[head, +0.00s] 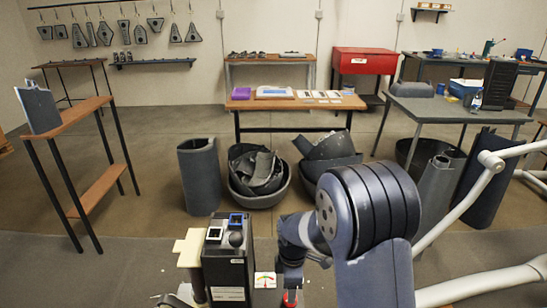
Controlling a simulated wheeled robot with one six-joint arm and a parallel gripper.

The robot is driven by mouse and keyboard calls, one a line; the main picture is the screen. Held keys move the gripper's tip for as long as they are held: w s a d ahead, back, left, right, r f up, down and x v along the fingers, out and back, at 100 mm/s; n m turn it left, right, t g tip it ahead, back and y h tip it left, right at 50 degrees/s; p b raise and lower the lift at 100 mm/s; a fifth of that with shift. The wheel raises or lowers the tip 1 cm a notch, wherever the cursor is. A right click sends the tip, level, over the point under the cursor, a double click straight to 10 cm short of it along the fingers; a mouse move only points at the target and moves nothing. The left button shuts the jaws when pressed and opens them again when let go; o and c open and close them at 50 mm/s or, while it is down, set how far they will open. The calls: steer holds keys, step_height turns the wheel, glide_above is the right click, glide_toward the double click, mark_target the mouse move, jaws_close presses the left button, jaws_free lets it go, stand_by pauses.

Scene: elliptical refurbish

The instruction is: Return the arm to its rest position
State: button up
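My arm fills the lower right middle of the head view, with a large dark-banded joint and a blue-grey link below it. The arm bends left and then down to a narrow end near the bottom edge. A small red part of my gripper (290,298) shows there; its fingers are cut off or hidden, so I cannot tell whether it is open or holding anything. A black box-shaped unit (228,272) with small displays on top stands just left of it.
Thick pale tubes (485,190) cross the right side, close to my arm. Grey bins (199,175) and bowls of curved shells (256,178) stand on the floor ahead. A wooden bench (290,105), grey table (450,110) and red cabinet (364,62) lie beyond. Floor at left centre is clear.

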step_height(320, 180, down, 6)
steer(key=shift+r, duration=0.25)
steer(key=shift+r, duration=0.1)
